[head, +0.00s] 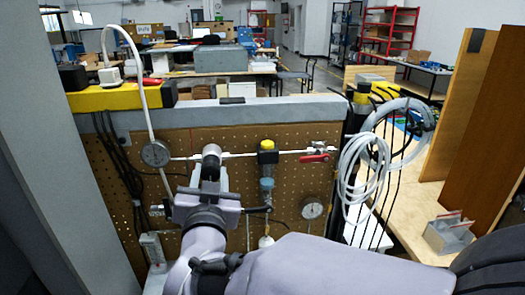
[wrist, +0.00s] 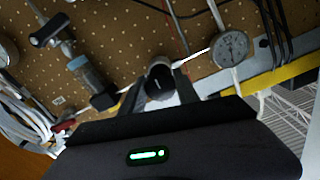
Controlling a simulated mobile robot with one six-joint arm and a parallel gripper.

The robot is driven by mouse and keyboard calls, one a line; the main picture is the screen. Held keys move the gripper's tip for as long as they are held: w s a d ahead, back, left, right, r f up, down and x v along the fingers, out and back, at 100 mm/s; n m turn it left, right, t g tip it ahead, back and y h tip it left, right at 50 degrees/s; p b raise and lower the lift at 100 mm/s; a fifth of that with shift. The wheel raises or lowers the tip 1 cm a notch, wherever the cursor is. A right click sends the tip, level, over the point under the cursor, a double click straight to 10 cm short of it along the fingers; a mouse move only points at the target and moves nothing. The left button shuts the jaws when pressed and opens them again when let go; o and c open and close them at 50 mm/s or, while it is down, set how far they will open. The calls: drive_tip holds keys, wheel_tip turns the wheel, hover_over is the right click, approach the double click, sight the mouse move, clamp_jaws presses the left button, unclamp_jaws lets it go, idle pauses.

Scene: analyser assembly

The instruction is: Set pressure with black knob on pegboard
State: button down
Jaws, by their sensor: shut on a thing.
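The black knob (head: 211,153) is a dark cylinder on the white tube line of the brown pegboard (head: 225,131). In the wrist view the knob (wrist: 159,84) sits between my gripper's two fingers. My gripper (wrist: 160,90) is shut on it. In the head view my gripper (head: 212,172) reaches up to the knob from below, and my wrist hides part of the board.
Right of the knob are a yellow-topped filter unit (head: 267,152) and a red-handled valve (head: 314,157). A second gauge (head: 312,208) sits lower right. Coiled white tubing (head: 362,175) hangs at the board's right edge. Black cables (head: 122,160) hang at the left.

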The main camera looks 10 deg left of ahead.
idle(0.3)
drive_tip(key=c, duration=0.9)
unclamp_jaws()
drive_tip(key=v, duration=1.7)
drive_tip(key=shift+s+b, duration=0.25)
drive_tip(key=shift+b, duration=0.1)
